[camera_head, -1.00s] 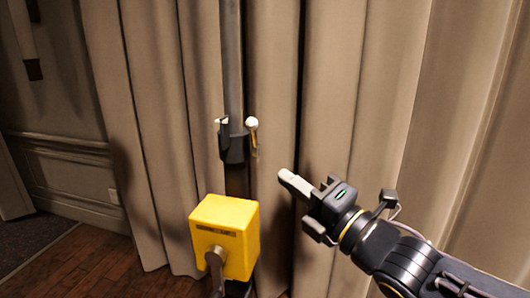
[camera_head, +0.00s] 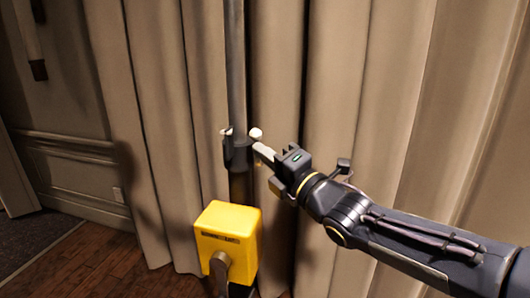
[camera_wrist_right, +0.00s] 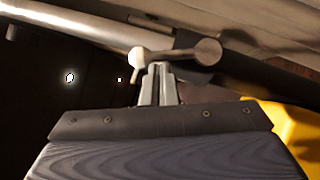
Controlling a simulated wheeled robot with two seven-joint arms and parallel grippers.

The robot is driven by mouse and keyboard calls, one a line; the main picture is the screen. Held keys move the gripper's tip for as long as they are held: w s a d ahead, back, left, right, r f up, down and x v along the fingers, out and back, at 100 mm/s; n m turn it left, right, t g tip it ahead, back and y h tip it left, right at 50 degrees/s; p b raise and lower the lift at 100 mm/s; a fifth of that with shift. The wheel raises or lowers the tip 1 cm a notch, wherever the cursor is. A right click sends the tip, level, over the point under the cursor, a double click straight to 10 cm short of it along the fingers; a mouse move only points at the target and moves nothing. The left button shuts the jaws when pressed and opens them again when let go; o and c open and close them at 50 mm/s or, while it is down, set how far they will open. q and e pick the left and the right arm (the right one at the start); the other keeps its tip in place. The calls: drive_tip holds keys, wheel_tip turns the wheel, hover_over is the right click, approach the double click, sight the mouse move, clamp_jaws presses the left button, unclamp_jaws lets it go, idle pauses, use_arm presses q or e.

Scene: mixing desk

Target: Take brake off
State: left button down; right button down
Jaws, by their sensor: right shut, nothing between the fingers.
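A dark upright pole (camera_head: 235,70) carries a black collar (camera_head: 238,155) with a small pale-knobbed lever (camera_head: 256,134), which I take to be the brake. My right gripper (camera_head: 262,152) is shut and empty, its fingertips just below and to the right of the knob. In the right wrist view the lever (camera_wrist_right: 170,54) lies across the tips of my shut fingers (camera_wrist_right: 157,82); whether they touch it I cannot tell. My left gripper is not in view.
A yellow box (camera_head: 228,240) with a grey crank handle (camera_head: 220,268) stands below the collar. Beige curtains (camera_head: 330,90) hang close behind the pole. Wooden floor (camera_head: 110,265) is clear at the lower left.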

drive_tip(key=r+m+p, duration=0.1)
drive_tip(key=p, duration=0.1)
drive_tip(key=w+m+h+p, duration=0.1)
drive_tip(key=p, duration=0.1)
drive_tip(key=shift+d+r+m+g, duration=0.2)
drive_tip(key=shift+r+m+g, duration=0.1)
drive_tip(key=shift+r+g, duration=0.1)
drive_tip(key=shift+w+d+m+h, duration=0.1)
drive_tip(key=shift+w+m+h, duration=0.2)
drive_tip(key=shift+w, duration=0.15)
